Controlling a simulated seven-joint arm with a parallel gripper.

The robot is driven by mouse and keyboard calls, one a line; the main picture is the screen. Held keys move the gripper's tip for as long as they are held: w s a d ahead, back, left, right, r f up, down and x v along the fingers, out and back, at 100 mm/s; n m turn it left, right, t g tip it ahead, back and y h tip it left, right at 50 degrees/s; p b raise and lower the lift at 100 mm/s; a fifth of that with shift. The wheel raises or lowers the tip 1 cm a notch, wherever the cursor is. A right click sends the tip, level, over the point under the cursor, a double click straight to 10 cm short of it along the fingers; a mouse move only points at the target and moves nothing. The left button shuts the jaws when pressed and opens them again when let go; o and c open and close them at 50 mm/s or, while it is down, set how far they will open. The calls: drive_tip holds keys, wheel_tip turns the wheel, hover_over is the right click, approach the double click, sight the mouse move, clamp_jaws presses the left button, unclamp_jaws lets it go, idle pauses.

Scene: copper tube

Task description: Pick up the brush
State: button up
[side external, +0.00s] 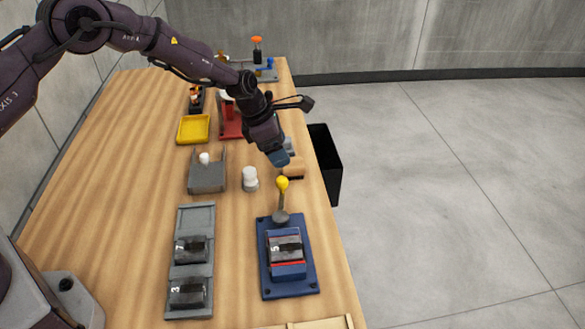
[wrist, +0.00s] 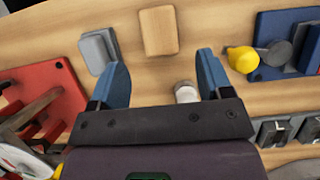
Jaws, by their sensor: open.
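My gripper (side external: 279,158) is open, its blue fingers pointing down over the right part of the table. In the wrist view, my gripper (wrist: 162,62) has nothing between its fingers. A tan block (wrist: 159,31) lies beyond the fingertips, roughly centred between them; it may be the brush, but no bristles show. In the side external view the tan block (side external: 294,168) is partly hidden behind the gripper. A grey block (wrist: 98,51) lies just left of it in the wrist view. I cannot tell for certain which object is the brush.
A white cylinder (side external: 250,179) stands near the gripper. A yellow-knobbed lever (side external: 282,184) rises from a blue fixture (side external: 265,262) in front. A red fixture (side external: 231,125) and yellow tray (side external: 193,129) stand behind. A black bin (side external: 325,165) is beside the right edge.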

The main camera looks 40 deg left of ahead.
sight(293, 169)
drive_tip(key=shift+x, duration=3.05)
drive_tip(key=shift+d, duration=0.15)
drive_tip(key=shift+c, duration=0.4)
drive_tip(key=c, duration=1)
